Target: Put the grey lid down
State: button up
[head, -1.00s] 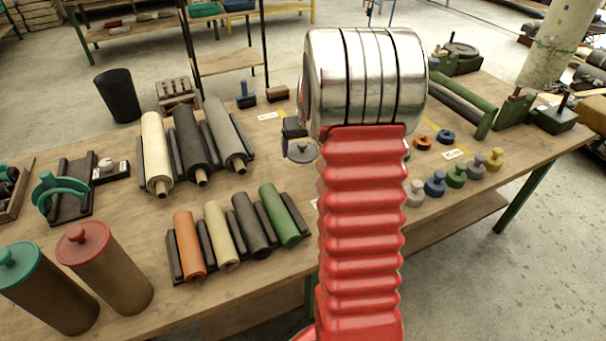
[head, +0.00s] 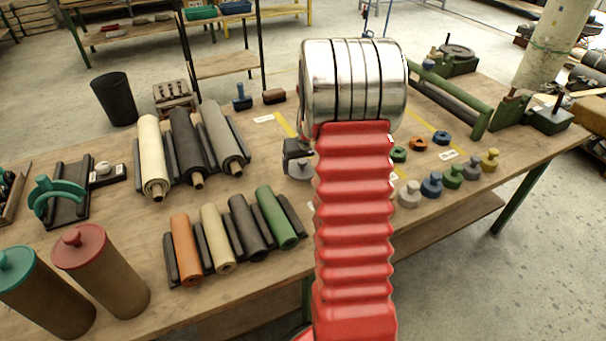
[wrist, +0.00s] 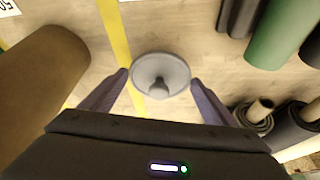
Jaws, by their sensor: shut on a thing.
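The grey lid (wrist: 165,68) is a round disc with a small knob, seen between my fingertips in the wrist view. My gripper (wrist: 160,80) is shut on it, with one finger at each side. In the head view the lid (head: 299,168) shows just left of my red arm, below my dark gripper (head: 297,150), partly hidden by the arm. It is over or on the wooden table; I cannot tell whether it touches the top.
A brown cylinder (wrist: 40,70) stands left in the wrist view. A yellow strip (wrist: 116,35) runs beneath the lid. A green roll (head: 277,217) and other rolls lie left of the arm. Coloured knobbed pieces, including a blue one (head: 431,185), stand to the right.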

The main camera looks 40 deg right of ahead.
aim_at(304, 172)
jog(key=shift+f, duration=1.9)
jog(key=shift+f, duration=0.1)
jog(key=o, duration=1)
jog(key=shift+o, duration=0.2)
jog(key=shift+v, duration=1)
jog(key=v, duration=1)
jog(key=shift+s, duration=0.1)
